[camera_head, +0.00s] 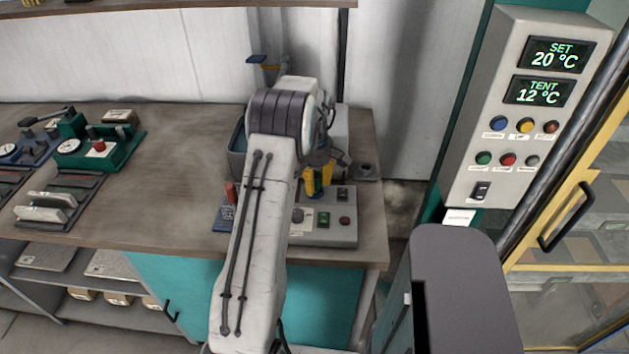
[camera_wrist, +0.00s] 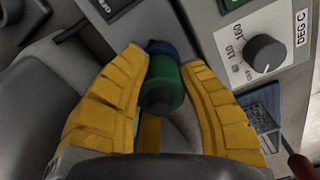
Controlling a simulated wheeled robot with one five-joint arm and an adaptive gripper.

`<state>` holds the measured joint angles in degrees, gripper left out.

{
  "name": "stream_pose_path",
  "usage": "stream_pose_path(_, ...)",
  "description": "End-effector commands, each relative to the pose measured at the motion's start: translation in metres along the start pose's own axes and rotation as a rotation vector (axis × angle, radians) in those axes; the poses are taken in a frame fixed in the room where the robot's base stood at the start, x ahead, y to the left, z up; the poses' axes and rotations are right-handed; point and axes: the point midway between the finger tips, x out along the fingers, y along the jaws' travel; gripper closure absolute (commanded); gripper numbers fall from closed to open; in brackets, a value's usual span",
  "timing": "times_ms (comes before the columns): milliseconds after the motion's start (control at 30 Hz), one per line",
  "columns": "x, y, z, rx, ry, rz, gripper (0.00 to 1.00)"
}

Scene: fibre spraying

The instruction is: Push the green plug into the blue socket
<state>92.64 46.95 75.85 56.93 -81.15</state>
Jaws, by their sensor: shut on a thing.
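My gripper (camera_head: 318,181) has yellow fingers and is over the back of a grey control box on the bench. In the wrist view the two fingers (camera_wrist: 165,85) are shut on the green plug (camera_wrist: 163,78), one on each side. The blue socket (camera_wrist: 160,47) shows as a small dark blue part directly beyond the plug's far end. The two look in line and appear to meet, but I cannot tell how far the plug is in. The plug and socket cannot be made out in the head view.
The grey control box (camera_head: 330,236) carries buttons and a dial (camera_wrist: 265,54). A blue card (camera_head: 224,222) and a red-handled tool (camera_head: 231,193) lie to its left. A green device (camera_head: 99,150) stands further left. Bare bench (camera_head: 180,180) lies between.

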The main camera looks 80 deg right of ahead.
Motion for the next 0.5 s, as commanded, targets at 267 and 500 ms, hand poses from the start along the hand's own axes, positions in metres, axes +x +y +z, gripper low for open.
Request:
stream_pose_path(267,0.0044,0.0,0.0,0.0,0.0,0.0,0.59)
stream_pose_path(500,0.0044,0.0,0.0,0.0,0.0,0.0,0.4)
